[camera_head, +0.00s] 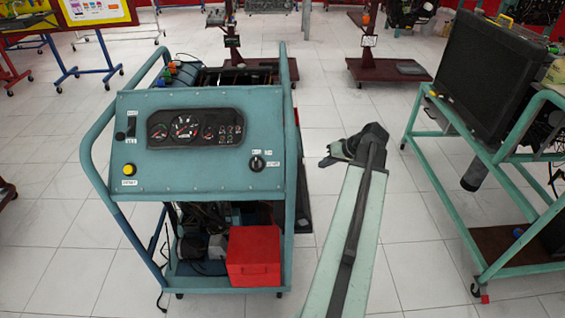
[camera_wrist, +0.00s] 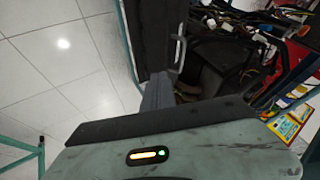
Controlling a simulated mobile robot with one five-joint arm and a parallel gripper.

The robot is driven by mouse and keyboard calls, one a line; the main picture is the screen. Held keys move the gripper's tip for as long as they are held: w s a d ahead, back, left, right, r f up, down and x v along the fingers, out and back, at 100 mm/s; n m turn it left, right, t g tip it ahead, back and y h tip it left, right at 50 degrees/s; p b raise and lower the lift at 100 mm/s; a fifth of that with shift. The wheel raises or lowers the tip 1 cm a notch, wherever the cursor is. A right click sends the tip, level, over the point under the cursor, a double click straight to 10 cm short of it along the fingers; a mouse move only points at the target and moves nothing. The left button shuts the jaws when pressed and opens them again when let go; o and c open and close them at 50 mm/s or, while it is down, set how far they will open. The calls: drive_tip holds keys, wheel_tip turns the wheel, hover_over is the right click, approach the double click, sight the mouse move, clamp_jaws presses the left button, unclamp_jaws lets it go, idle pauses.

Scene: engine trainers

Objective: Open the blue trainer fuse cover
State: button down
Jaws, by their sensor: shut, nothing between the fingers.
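The blue trainer (camera_head: 210,172) stands left of centre in the head view, a wheeled frame with a sloped gauge panel. The panel has a gauge cluster (camera_head: 195,129), a yellow button (camera_head: 129,169) and a key switch (camera_head: 257,163). I cannot make out for sure which part is the fuse cover, or whether it is open or shut. My gripper (camera_head: 331,157) is shut and empty, right of the trainer's frame and apart from it in the picture. In the wrist view, dark gripper parts (camera_wrist: 157,92) show beyond my grey wrist.
A red box (camera_head: 253,257) sits on the blue trainer's lower shelf. A green cart (camera_head: 452,197) with a black radiator-like unit (camera_head: 490,75) stands at right. Dark red stands (camera_head: 389,69) are at the back. Tiled floor is open between the trainer and the cart, around my arm.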

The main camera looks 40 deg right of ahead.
drive_tip(key=b, duration=0.9)
approach(298, 177)
drive_tip(key=w+f, duration=0.1)
drive_tip(key=w+d+f, duration=0.1)
drive_tip(key=f, duration=0.1)
drive_tip(key=w+d+f, duration=0.1)
drive_tip(key=f, duration=0.1)
drive_tip(key=shift+w+d, duration=0.1)
drive_tip(key=shift+w, duration=0.25)
drive_tip(key=w+a, duration=0.1)
drive_tip(key=w+a+r+p, duration=0.1)
drive_tip(key=shift+a+r, duration=0.1)
drive_tip(key=shift+a, duration=0.3)
drive_tip(key=shift+w+a+p, duration=0.15)
drive_tip(key=shift+w+p, duration=0.05)
drive_tip(key=shift+p, duration=0.1)
